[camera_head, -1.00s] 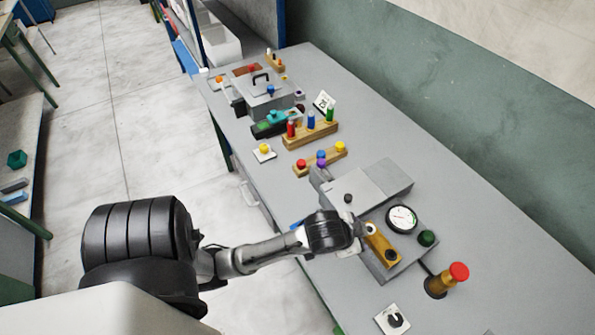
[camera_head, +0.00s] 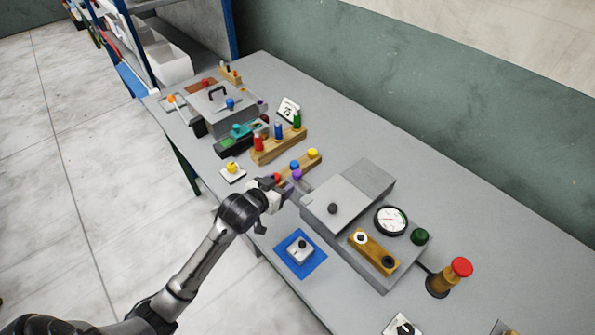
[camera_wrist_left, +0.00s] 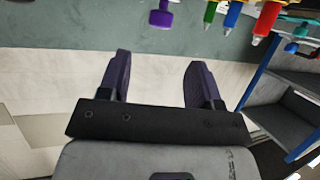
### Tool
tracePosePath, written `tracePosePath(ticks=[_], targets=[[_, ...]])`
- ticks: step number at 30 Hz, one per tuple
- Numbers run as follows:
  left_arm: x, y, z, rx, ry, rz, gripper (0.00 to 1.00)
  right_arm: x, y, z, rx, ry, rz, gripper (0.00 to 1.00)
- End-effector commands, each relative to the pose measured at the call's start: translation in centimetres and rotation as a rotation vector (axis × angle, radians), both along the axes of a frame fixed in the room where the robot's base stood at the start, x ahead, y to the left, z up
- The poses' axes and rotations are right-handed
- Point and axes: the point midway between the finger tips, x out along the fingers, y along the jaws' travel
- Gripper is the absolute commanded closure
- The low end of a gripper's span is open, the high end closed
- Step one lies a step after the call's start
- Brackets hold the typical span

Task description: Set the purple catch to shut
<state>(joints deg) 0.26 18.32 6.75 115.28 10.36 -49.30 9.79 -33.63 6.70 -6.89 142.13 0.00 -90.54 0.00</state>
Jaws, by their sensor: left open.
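The purple catch shows as a small purple knob (camera_head: 297,174) in the head view, at the near left end of the grey press (camera_head: 335,200). In the wrist view a purple knob (camera_wrist_left: 160,15) hangs at the top edge, ahead of the fingers and apart from them. My left gripper (camera_head: 282,188) is beside the knob in the head view, partly covering the area around it. In the wrist view my left gripper (camera_wrist_left: 160,65) is open, with nothing between its fingers. The catch's setting is too small to tell. My right gripper is not in view.
A rack (camera_head: 278,145) with red, blue and green handles is farther back. A blue mat (camera_head: 318,262) with a small grey box lies in front. A gauge (camera_head: 391,220) sits to the right.

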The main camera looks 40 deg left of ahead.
Motion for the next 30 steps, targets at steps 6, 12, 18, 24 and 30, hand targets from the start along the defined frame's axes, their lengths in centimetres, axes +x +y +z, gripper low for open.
tracePosePath(ticks=[6, 12, 18, 24, 30], targets=[[3.9, 0.4, -1.7, 0.001, 0.002, 0.001, 0.42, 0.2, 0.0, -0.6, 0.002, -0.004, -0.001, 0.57], [7.1, 0.7, -3.1, 0.0, 0.001, 0.0, 0.42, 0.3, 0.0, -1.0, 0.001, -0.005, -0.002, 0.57], [9.5, 1.0, -4.0, 0.002, 0.002, -0.001, 0.42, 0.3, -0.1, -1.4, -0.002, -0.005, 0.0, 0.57], [10.6, 1.1, -4.5, 0.002, 0.002, -0.001, 0.42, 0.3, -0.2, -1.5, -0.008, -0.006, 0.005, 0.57], [10.9, 1.1, -4.6, 0.002, 0.002, -0.001, 0.42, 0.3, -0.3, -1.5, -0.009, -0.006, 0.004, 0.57]])
